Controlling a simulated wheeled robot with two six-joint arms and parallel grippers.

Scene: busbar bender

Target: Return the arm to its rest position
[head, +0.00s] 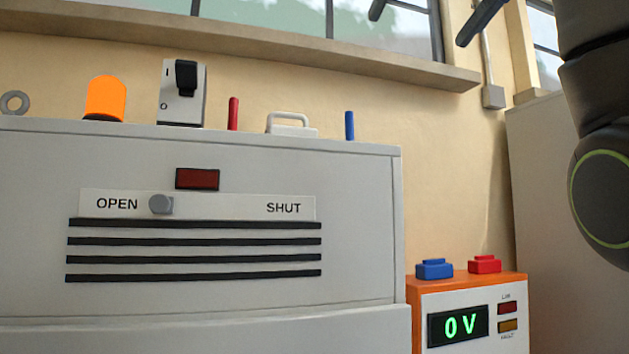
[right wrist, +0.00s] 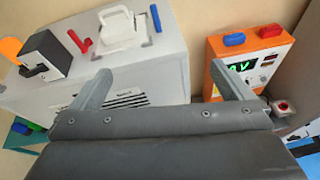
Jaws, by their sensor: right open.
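My right gripper (head: 417,29) shows at the top of the head view, with its two dark fingers apart in front of the window. My right arm comes down from the upper right edge. In the right wrist view the gripper (right wrist: 160,67) is open and nothing is between its fingers. It hangs above and in front of the grey cabinet (head: 360,230) and the orange power box (right wrist: 214,52), touching neither as far as I can see. My left gripper is in neither view.
On the cabinet stand an orange lamp (head: 105,98), a switch box (head: 170,105), a red peg (head: 233,114), a white handle (head: 291,118) and a blue peg (head: 350,126). The slider (head: 161,204) is at OPEN. The box display (head: 459,326) reads 0 V.

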